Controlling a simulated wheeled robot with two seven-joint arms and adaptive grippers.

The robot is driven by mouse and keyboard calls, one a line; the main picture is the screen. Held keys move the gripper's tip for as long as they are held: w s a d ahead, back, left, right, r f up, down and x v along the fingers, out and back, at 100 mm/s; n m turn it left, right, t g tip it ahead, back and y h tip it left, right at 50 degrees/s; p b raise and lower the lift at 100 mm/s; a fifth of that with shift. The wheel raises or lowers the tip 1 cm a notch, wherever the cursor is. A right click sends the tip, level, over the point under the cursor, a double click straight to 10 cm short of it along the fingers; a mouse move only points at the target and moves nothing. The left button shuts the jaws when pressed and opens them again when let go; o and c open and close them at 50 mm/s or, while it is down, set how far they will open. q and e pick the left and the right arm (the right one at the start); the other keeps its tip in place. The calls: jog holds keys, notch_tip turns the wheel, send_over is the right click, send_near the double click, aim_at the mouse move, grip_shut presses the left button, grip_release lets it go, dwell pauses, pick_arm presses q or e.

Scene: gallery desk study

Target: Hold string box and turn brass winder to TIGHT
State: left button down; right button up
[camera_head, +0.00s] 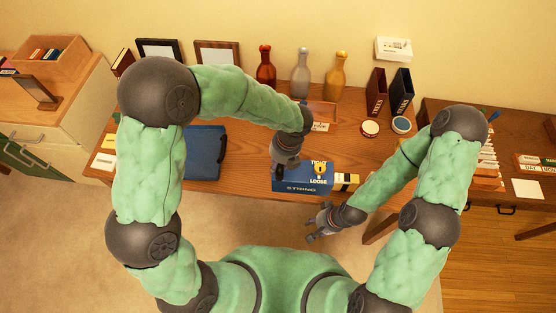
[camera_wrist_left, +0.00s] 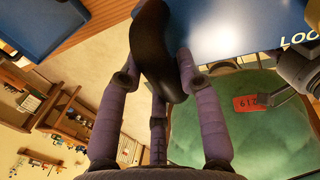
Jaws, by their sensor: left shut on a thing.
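The blue string box (camera_head: 296,184) stands near the front edge of the wooden desk, with STRING on its front. Its brass winder (camera_head: 320,168) sits on top between TIGHT at the back and LOOSE at the front; I cannot tell where it points. My left gripper (camera_head: 281,167) is at the box's left end. In the left wrist view its fingers (camera_wrist_left: 158,72) close around a dark curved handle (camera_wrist_left: 153,40) beside the blue box (camera_wrist_left: 225,25). My right gripper (camera_head: 312,230) is open and empty, in front of the desk edge and below the box.
A blue folder (camera_head: 205,152) lies to the left on the desk. Three bottles (camera_head: 300,75) stand at the back. A yellow, black and white block (camera_head: 346,181) is right beside the box.

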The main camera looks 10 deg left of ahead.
pick_arm(q)
jog(key=shift+w, duration=0.1)
jog(key=w+a+f+b, duration=0.1)
jog(key=w+f+b, duration=0.2)
jog(key=w+f, duration=0.9)
jog(key=shift+w+a, duration=0.35)
jog(key=shift+w, duration=0.7)
dwell(0.8)
jog(key=shift+f, duration=0.35)
dwell(0.3)
jog(key=c, duration=1.1)
grip_release()
jog(key=c, duration=0.8)
